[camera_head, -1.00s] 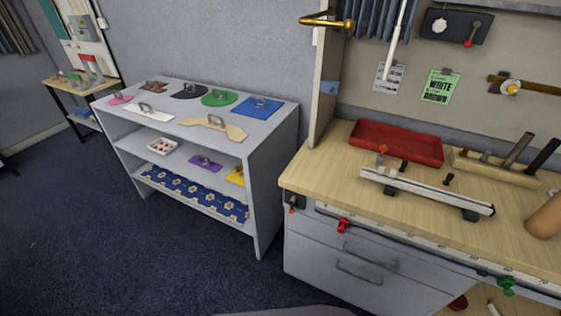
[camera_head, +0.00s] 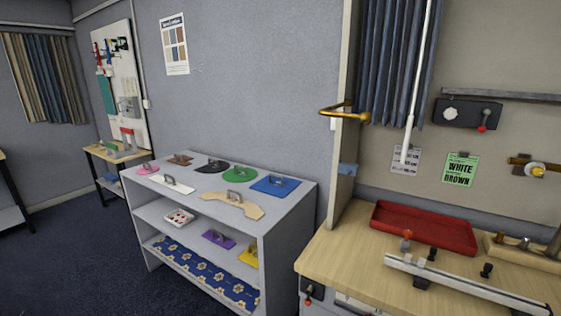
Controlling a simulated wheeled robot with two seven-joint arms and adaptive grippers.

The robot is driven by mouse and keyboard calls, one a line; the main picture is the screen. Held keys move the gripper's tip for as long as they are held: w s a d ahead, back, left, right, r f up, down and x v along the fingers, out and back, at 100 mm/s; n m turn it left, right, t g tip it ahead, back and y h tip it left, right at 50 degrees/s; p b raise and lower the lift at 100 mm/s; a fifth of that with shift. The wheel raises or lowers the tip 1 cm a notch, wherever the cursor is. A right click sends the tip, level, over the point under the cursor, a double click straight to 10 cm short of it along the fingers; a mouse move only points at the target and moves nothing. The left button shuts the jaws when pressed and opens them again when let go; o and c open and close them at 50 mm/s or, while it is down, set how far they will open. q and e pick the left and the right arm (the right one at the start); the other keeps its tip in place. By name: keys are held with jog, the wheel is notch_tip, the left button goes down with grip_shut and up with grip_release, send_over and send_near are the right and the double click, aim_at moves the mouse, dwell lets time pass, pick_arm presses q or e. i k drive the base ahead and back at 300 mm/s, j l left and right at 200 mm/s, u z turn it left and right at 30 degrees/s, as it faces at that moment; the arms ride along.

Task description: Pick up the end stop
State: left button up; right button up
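I cannot tell for certain which thing is the end stop. A long pale rail (camera_head: 465,285) lies on dark feet on the wooden workbench (camera_head: 345,243) at the lower right. Neither of my grippers shows in the head view.
A red tray (camera_head: 425,229) lies behind the rail. A wooden tool holder (camera_head: 522,252) is at the right edge. A grey shelf unit (camera_head: 288,208) with coloured handled templates stands left of the bench. A brass hook (camera_head: 343,113) juts from the upright panel. Dark blue floor (camera_head: 80,250) is open at left.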

aim_at(405, 244)
jog(key=z, duration=1.55)
jog(key=i+l+u, duration=0.35)
jog(key=l, duration=0.3)
jog(key=i+l+u, duration=0.15)
jog(key=l, duration=0.2)
jog(key=i, duration=0.05)
